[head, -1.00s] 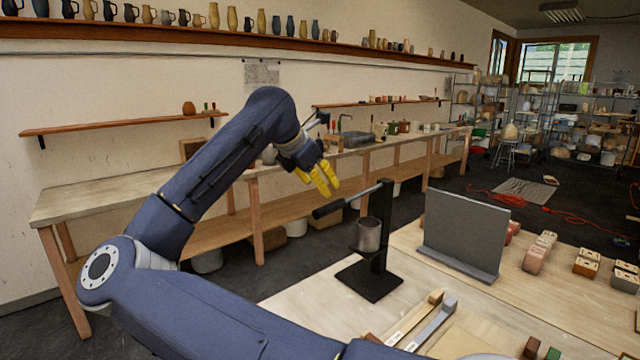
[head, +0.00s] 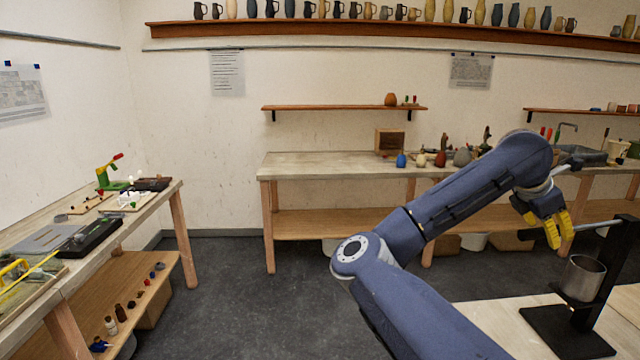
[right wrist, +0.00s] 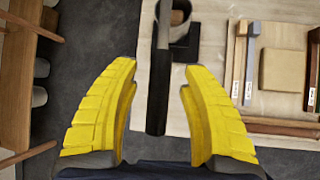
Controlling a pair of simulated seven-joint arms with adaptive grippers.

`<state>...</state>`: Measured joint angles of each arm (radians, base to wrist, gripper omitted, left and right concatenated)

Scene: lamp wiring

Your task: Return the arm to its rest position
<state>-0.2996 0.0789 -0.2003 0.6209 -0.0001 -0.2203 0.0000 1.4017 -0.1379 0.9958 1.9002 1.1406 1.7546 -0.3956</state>
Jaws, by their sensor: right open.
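My right arm (head: 460,205) is raised and bent, reaching toward the right of the head view. My right gripper (head: 558,238) has yellow fingers and hangs just left of the black lever press (head: 598,270). In the right wrist view the two fingers (right wrist: 160,70) are spread wide with nothing held. The press's black lever handle (right wrist: 157,95) shows between the fingers; I cannot tell the height gap. A grey metal cup (head: 582,277) is on the press. My left gripper is not in view.
The front table (head: 500,315) carries the press. A back workbench (head: 320,165) with pots and a left bench (head: 150,200) with tools stand around open dark floor (head: 240,270). Wooden and grey bars (right wrist: 245,60) lie right of the press in the wrist view.

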